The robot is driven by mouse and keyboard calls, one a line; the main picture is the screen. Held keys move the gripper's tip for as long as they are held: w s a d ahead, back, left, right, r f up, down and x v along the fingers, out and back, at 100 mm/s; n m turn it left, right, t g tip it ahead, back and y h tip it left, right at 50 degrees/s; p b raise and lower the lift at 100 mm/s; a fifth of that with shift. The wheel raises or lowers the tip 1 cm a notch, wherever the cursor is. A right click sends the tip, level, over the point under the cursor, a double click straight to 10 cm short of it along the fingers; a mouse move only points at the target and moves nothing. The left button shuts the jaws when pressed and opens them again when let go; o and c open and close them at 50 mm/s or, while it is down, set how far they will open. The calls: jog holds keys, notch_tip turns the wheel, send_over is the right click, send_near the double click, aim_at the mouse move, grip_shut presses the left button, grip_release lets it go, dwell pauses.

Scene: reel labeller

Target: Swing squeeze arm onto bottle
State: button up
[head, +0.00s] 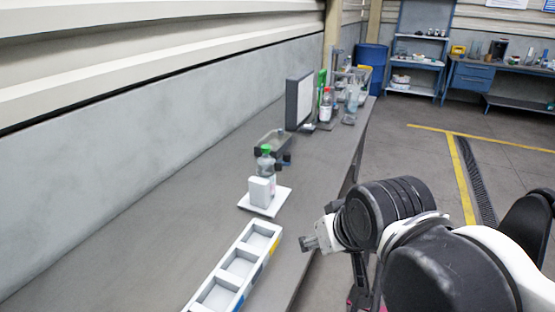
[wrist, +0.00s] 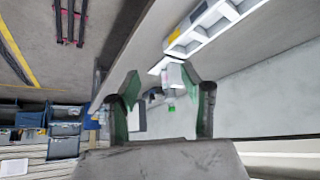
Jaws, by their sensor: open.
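A clear bottle with a green cap (head: 265,160) stands upright behind a white block (head: 261,191) on a white base plate (head: 279,202) on the bench. Dark parts (head: 284,160) sit beside the bottle's upper half; which one is the squeeze arm is too small to tell. In the wrist view, the white block (wrist: 173,73) and bottle show small between the fingers, still some distance off. My gripper (wrist: 166,86) is open and empty, with green inner pads apart. In the head view, my arm is right of the bench, its end near the bench edge.
A white compartment tray (head: 243,263) lies on the bench in front of the base plate. Behind stand a dark panel (head: 299,100), a red-capped bottle (head: 326,104) and other bottles. A wall runs along the left; the floor right of the bench is open.

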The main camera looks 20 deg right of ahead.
jog(key=w+d+r+n+g+p, duration=0.2)
jog(key=w+r, duration=0.9)
jog(key=w, duration=0.3)
jog(key=w+d+r+n+g+p, duration=0.1)
jog(key=w+r, duration=0.1)
jog(key=w, duration=0.5)
jog(key=w+d+r+n+p, duration=0.1)
jog(key=w+r+n, duration=0.1)
jog(key=w, duration=0.6)
jog(key=n+g+p, duration=0.4)
jog(key=n, duration=0.1)
send_over(287, 154)
notch_tip(287, 154, down, 13)
notch_tip(287, 154, down, 14)
jog(key=shift+w+r+p, duration=0.1)
jog(key=shift+w+p, duration=0.05)
jog(key=shift+p, duration=0.9)
jog(key=shift+c, duration=0.3)
grip_shut()
